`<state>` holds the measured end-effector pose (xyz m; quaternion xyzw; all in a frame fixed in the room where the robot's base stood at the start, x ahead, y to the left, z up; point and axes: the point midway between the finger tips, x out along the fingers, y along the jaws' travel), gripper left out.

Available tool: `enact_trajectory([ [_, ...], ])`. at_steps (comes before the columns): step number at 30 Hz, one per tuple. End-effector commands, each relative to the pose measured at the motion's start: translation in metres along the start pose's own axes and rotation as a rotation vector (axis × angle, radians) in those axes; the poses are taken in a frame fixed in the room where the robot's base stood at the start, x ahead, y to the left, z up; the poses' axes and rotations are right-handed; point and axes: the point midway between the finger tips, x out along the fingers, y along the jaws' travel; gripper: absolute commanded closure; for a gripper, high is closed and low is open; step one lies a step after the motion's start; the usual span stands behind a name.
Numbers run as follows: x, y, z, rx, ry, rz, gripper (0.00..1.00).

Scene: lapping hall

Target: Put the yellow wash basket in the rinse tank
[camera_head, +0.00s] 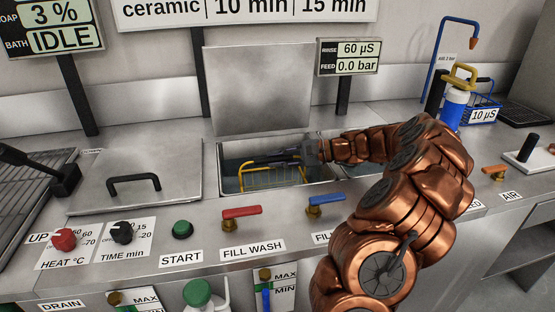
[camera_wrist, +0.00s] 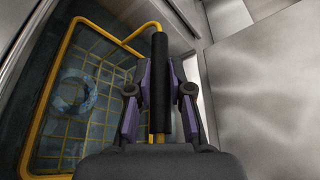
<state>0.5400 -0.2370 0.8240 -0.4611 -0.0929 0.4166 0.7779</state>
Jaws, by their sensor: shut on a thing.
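My gripper (camera_head: 294,156) reaches into the tank opening from the right. In the wrist view my gripper (camera_wrist: 160,88) is shut on the black grip of the basket's handle (camera_wrist: 158,60). The basket's yellow rim (camera_wrist: 43,105) and wire mesh lie to the left, with a bluish ring-shaped part inside. Whether the basket rests on the tank bottom cannot be told.
The tank's lid (camera_head: 258,90) stands raised behind the opening. A closed lid with a black handle (camera_head: 134,183) covers the tank to the left. Red (camera_head: 241,212) and blue (camera_head: 326,199) levers stand on the front ledge. A blue rack and white-blue bottle (camera_head: 454,108) stand at right.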

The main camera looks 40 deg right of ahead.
Motion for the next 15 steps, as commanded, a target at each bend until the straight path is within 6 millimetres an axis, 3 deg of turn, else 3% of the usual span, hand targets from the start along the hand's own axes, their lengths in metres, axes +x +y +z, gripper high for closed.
enact_trajectory([
  [15,0.0029,0.008,-0.0056,0.0,-0.001,-0.001,1.0],
])
